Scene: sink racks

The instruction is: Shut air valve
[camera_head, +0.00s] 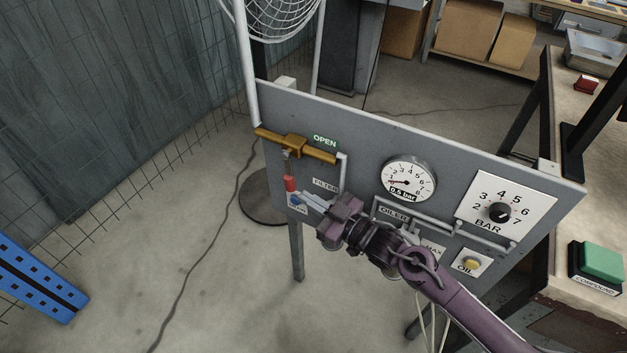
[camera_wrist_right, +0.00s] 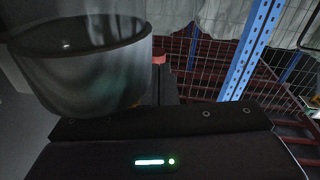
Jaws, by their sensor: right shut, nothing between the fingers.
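The air valve (camera_head: 295,146) is a brass body on a brass pipe at the upper left of the grey panel. Its lever hangs down from the body and ends in a red grip (camera_head: 290,183). A green OPEN label (camera_head: 325,141) sits above the pipe. My right gripper (camera_head: 303,198) is shut and empty, its fingertips beside the lower end of the red grip; contact cannot be told. A small red piece (camera_wrist_right: 158,57), probably the grip, shows in the right wrist view. My left gripper is not in view.
The panel (camera_head: 365,140) carries a pressure gauge (camera_head: 408,179) reading near its low end, a BAR knob (camera_head: 499,212) and a yellow OIL button (camera_head: 472,264). A dark translucent cylinder (camera_wrist_right: 85,65) fills the wrist view's upper left. The floor left of the panel is mostly clear.

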